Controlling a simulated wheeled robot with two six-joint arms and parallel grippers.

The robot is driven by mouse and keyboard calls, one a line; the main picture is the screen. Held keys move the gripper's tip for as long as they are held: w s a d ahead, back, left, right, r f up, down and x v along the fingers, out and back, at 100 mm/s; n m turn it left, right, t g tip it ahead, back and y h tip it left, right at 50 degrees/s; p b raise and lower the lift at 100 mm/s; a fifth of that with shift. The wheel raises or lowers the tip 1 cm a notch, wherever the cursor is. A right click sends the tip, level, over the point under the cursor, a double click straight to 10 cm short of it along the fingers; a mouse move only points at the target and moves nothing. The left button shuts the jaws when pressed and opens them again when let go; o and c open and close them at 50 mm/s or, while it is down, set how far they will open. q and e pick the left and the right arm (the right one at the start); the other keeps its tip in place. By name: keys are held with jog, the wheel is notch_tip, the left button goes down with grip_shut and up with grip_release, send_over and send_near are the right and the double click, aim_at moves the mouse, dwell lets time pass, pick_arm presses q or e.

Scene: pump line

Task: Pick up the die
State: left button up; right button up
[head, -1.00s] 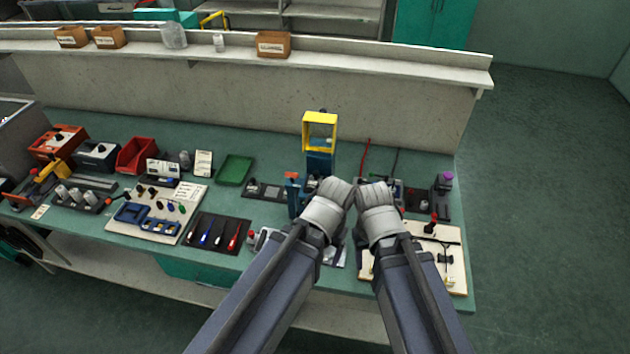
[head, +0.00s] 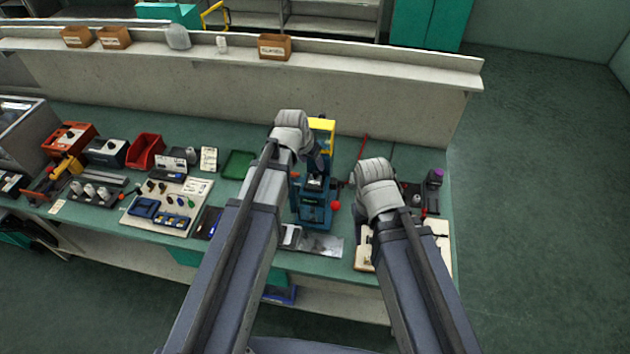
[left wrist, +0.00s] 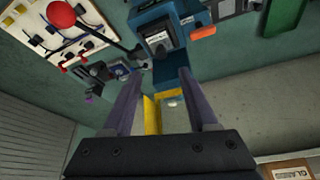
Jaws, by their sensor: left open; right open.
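The blue press (head: 314,214) stands on the bench with its yellow frame (head: 325,125) behind it. In the left wrist view, a dark block with a pale label (left wrist: 164,52) sits in the blue press (left wrist: 150,20); I cannot tell for sure whether it is the die. My left gripper (head: 316,163) is over the press, open and empty. In the left wrist view, its fingers (left wrist: 160,76) point at the press, with the block between and beyond the tips. My right gripper (head: 347,183) is open beside the press; its fingers are mostly hidden by its wrist.
A red knob (head: 334,205) sticks out at the press's right. A green tray (head: 238,164) and a red bin (head: 146,151) stand to the left. A cream board (head: 438,240) lies under my right arm. The shelf (head: 380,64) above the bench carries small boxes.

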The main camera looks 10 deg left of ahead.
aim_at(315, 173)
pick_arm(q)
jog(key=shift+b+x, duration=0.5)
jog(key=shift+x, duration=0.45)
jog(key=b+x, duration=0.2)
jog(key=b, duration=0.1)
jog(key=b+x, duration=0.1)
jog(key=x, duration=0.1)
jog(key=shift+s+a+f, duration=0.3)
jog(key=shift+w+d+f+b, duration=0.1)
jog(key=shift+w+f+b, duration=0.15)
jog(key=shift+f+b, duration=0.25)
jog(key=shift+r, duration=0.15)
jog(key=shift+c, duration=0.2)
grip_shut()
